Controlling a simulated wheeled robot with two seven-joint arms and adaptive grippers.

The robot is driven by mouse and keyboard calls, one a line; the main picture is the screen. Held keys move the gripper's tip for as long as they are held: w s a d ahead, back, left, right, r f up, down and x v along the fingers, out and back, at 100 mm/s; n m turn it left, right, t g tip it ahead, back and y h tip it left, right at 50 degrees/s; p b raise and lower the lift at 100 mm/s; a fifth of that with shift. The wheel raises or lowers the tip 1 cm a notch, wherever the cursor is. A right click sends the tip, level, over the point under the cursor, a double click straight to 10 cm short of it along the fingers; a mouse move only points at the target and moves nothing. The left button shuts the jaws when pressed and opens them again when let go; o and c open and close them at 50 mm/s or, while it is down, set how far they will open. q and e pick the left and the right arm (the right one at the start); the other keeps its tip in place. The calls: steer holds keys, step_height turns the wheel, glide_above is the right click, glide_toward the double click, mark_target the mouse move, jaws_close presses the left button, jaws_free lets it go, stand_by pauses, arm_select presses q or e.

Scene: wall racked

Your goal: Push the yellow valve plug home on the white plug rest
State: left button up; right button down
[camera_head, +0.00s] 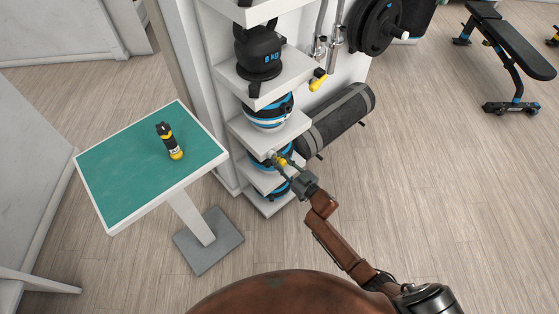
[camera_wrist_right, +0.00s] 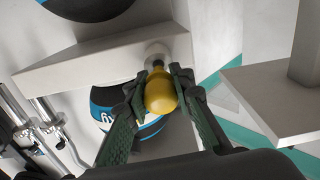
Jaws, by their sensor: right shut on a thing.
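The yellow valve plug (camera_head: 282,162) is between the fingers of my right gripper (camera_head: 289,167), beside the edge of a low white shelf. In the right wrist view the plug (camera_wrist_right: 160,92) shows its rounded yellow end, with both dark green fingers of the gripper (camera_wrist_right: 162,84) closed on its sides. A pale round piece that looks like the white plug rest (camera_wrist_right: 157,49) is at the shelf edge directly beyond the plug; it also shows in the head view (camera_head: 271,154). A greyish part lies between them. How deep the plug sits is hidden. My left gripper is out of view.
The white shelf rack (camera_head: 284,122) holds a black kettlebell (camera_head: 259,51) and several blue-banded balls close to my right gripper. A green-topped table (camera_head: 125,175) stands left with a black and yellow object (camera_head: 169,141). A rolled mat (camera_head: 338,118) lies right of the rack.

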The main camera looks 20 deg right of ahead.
mark_target(275, 156)
steer(key=shift+p, duration=0.3)
stand_by(0.7)
steer(key=shift+f+b+x, duration=0.15)
steer(key=shift+b+x, duration=0.2)
steer(key=shift+x, duration=0.4)
steer(key=shift+f+b+x, duration=0.15)
steer(key=shift+b+x, duration=0.2)
steer(key=shift+x, duration=0.4)
steer(key=c, duration=1.6)
jaws_free()
steer(key=v, duration=1.2)
